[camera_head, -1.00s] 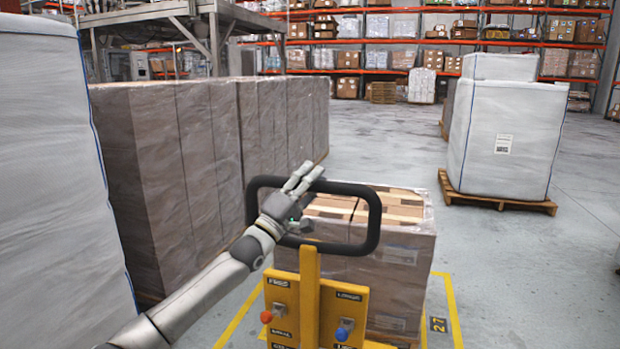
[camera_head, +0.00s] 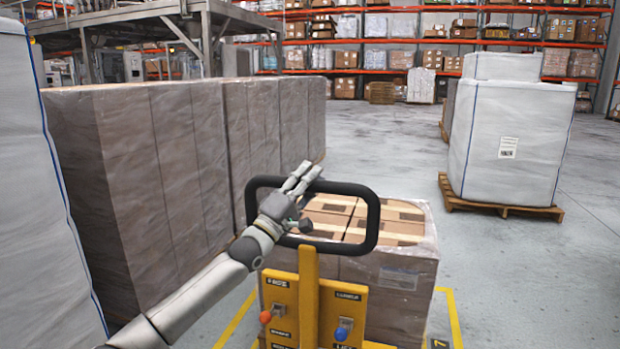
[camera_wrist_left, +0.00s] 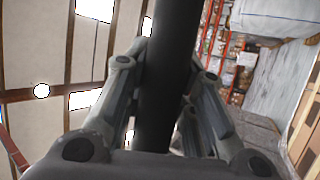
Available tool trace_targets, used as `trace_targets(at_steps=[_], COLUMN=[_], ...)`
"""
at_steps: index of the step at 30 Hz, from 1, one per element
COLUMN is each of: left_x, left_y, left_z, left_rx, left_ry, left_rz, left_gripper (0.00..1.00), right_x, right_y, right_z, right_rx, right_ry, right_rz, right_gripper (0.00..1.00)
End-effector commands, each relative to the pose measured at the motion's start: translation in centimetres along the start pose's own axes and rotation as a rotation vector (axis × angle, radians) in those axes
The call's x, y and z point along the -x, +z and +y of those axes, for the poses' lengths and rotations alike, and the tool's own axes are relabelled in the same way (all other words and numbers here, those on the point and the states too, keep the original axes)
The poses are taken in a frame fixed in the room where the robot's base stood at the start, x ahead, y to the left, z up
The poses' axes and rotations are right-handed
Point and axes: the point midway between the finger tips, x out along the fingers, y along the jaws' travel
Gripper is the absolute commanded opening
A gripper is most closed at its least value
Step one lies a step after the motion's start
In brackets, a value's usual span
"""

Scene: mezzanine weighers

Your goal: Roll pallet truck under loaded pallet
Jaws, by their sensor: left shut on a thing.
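The yellow pallet truck (camera_head: 308,300) stands in front of me with its black loop handle (camera_head: 373,215) upright. My left gripper (camera_head: 300,190) is shut on the left part of the handle loop. In the left wrist view, the fingers (camera_wrist_left: 165,100) lie on both sides of the black handle bar (camera_wrist_left: 165,60). The loaded pallet (camera_head: 405,275), a wrapped stack of brown cartons, is straight ahead behind the handle. Its pallet base and the truck's forks are hidden from view. My right gripper is not in view.
Tall wrapped stacks (camera_head: 150,180) line the left side, with a white wrapped load (camera_head: 25,190) nearer. A white load (camera_head: 510,135) on a wooden pallet (camera_head: 500,208) stands at right. Yellow floor lines (camera_head: 453,315) edge the bay. Open floor (camera_head: 400,140) lies beyond, before racks (camera_head: 420,40).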

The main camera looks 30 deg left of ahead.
Motion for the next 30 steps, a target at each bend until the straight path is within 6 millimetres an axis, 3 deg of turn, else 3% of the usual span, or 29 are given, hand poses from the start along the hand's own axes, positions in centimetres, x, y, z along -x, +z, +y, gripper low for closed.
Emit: trace_targets(at_steps=[1, 6, 7, 12, 30], left_x=[0.59, 0.59, 0.59, 0.56, 1.16], left_y=[0.55, 0.54, 0.54, 0.53, 0.31], left_z=[-1.65, -1.64, -1.64, -1.56, -1.05], left_rx=[0.000, 0.000, 0.000, 0.000, 0.001], left_ry=[-0.034, -0.034, -0.034, -0.033, -0.023], left_rz=[-0.008, -0.008, -0.008, -0.008, -0.005], left_gripper=[0.00, 0.00, 0.28, 0.48, 0.48], right_x=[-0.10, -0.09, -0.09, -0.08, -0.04], right_y=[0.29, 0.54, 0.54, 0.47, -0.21], right_z=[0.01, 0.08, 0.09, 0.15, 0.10], right_rx=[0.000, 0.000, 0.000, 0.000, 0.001], right_ry=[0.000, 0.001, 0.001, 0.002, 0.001], right_rz=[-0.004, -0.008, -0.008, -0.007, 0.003], right_gripper=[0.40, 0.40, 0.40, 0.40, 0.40])
